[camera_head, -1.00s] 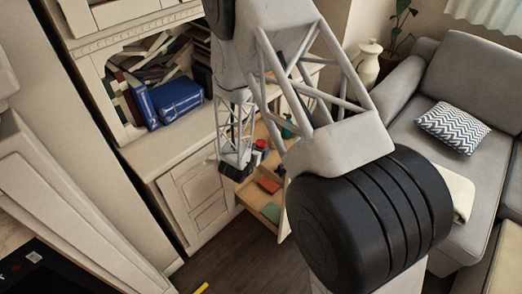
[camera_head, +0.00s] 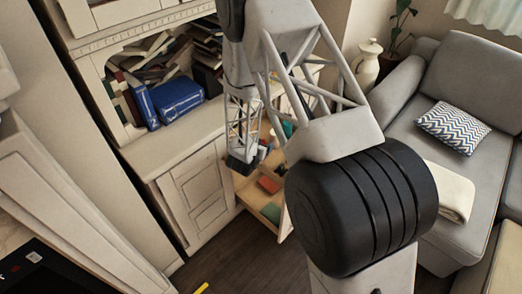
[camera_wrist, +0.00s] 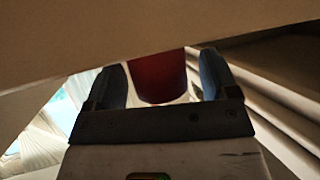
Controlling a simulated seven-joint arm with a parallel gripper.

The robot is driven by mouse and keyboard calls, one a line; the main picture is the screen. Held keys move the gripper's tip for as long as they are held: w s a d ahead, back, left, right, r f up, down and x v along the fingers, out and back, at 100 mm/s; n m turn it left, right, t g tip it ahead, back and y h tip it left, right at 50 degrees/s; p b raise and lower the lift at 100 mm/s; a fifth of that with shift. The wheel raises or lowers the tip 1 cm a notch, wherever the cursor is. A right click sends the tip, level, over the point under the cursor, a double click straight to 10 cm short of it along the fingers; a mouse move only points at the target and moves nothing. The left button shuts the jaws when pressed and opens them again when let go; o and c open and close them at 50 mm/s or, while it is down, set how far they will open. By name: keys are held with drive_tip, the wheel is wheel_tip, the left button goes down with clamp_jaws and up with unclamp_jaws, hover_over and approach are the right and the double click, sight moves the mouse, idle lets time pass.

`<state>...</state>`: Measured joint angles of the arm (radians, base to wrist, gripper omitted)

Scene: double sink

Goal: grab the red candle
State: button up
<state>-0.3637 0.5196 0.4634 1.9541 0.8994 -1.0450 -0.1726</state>
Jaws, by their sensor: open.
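The red candle (camera_wrist: 158,80) shows in the wrist view as a dark red rounded shape between the two fingers. Its upper part in that picture is cut off by a pale surface. My gripper (camera_wrist: 160,74) is open, with one finger on each side of the candle; I cannot tell whether either touches it. In the head view my gripper (camera_head: 243,164) is at the open drawer (camera_head: 282,222) of the white cabinet.
The drawer holds a flat reddish-orange item (camera_head: 268,184) and other small things. A pale surface (camera_wrist: 90,35) crosses close over the wrist view. Blue binders (camera_head: 180,99) and books fill the shelf above the cabinet. A grey sofa (camera_head: 455,90) stands at the right.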

drive_tip(key=shift+c, duration=0.5)
drive_tip(key=c, duration=1)
